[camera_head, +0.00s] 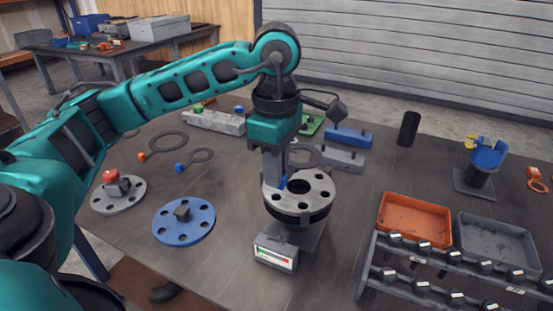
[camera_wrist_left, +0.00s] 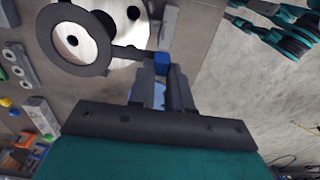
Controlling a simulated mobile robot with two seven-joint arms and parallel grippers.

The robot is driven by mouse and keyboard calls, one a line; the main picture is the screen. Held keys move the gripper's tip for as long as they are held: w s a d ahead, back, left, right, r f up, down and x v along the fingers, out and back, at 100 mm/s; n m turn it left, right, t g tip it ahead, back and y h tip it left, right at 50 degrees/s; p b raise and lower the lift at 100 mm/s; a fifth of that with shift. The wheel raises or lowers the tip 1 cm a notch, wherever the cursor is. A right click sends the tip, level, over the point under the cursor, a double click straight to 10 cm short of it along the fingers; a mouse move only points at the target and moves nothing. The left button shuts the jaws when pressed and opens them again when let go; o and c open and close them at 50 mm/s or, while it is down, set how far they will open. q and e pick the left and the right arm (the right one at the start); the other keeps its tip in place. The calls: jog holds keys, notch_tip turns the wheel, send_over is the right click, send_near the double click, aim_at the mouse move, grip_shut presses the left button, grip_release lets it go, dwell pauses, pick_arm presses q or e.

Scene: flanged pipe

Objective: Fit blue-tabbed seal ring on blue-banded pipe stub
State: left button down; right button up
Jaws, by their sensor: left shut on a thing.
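My left gripper (camera_head: 281,185) is shut on the blue tab (camera_wrist_left: 162,62) of a dark grey seal ring (camera_wrist_left: 45,30). In the head view the ring (camera_head: 307,149) reaches back from the fingers, partly hidden behind them. In the wrist view it overlaps the pale flange (camera_wrist_left: 125,30) of the pipe stub, off its centre. The ring seems above the flange; contact cannot be judged. The stub's flange (camera_head: 316,198) has bolt holes and a dark bore, with a black part under it. No blue band shows clearly on the stub. My right gripper is not in view.
Another blue-tabbed ring (camera_head: 202,150) and an orange-tabbed ring (camera_head: 170,136) lie left. A blue flange disc (camera_head: 187,231) and a grey one (camera_head: 121,204) lie nearer. A small gauge box (camera_head: 275,253) stands before the stub. An orange tray (camera_head: 415,217) is at right.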

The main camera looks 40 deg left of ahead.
pick_arm(q)
jog(key=shift+f+b, duration=1.5)
jog(key=shift+f, duration=1.05)
jog(key=shift+f+b, duration=0.75)
jog(key=shift+b, duration=0.15)
jog(key=shift+f, duration=0.2)
jog(key=shift+f+b, duration=0.3)
jog(key=shift+b, duration=0.2)
